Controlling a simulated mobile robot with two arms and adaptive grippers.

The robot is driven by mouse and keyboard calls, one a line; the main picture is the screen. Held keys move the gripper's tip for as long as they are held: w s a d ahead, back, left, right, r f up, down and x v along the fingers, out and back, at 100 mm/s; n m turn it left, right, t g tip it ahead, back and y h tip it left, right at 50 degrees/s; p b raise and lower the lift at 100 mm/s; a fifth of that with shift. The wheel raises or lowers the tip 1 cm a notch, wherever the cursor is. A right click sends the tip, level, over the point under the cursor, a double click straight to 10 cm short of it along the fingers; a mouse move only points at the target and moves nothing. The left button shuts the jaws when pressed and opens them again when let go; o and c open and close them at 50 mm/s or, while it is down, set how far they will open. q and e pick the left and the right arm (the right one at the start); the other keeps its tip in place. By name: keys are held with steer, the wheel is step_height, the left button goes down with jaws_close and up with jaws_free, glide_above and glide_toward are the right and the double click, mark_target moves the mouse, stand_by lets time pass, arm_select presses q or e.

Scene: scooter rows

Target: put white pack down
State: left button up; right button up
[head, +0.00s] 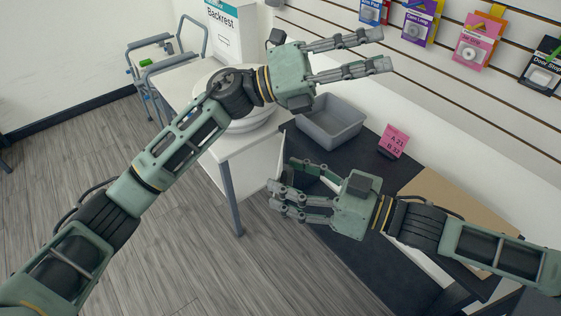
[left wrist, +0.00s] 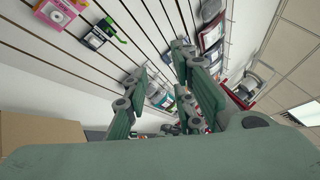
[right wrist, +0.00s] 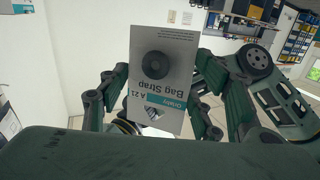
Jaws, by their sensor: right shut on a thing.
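The white pack (right wrist: 162,85), a flat card marked "Bag Strap A 21" with a dark round part, shows upside down in the right wrist view. My right gripper (right wrist: 160,110) is shut on it, with fingers on both sides. My left gripper (head: 383,50) is open and empty, above the grey bin and in front of the wall. Its spread fingers also show in the left wrist view (left wrist: 160,85).
An open grey bin (head: 333,133) stands on the bench beside a pink sign (head: 393,141) reading A 21, B 32. A white table (head: 250,165) holds a white bowl. Packs hang on the slatted wall (head: 330,25).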

arm_select(q)
steer(key=s+d+r+m+g+y, duration=0.25)
steer(key=s+m+g+y, duration=0.35)
steer(key=s+m, duration=0.7)
steer(key=s+a+f+m+t+y, duration=0.1)
steer(key=s+f+m+t+y, duration=0.3)
steer(key=s+f+y, duration=0.55)
steer(key=w+a+f+m+t+y, duration=0.1)
steer(key=a+f+m+t+y, duration=0.2)
steer(key=a+f+m+t, duration=0.4)
steer(key=w+a+r+m+t+y, duration=0.35)
steer(key=w+a+t, duration=0.3)
steer(key=a, duration=0.25)
arm_select(e)
steer(key=shift+s+a, duration=0.1)
arm_select(q)
steer(key=w+d+f+m+t+h, duration=0.1)
steer(key=w+f+m, duration=0.3)
steer(key=w, duration=0.8)
steer(key=shift+f+t, duration=0.15)
steer(key=shift+t, duration=0.4)
steer(key=shift+c, duration=0.4)
jaws_close()
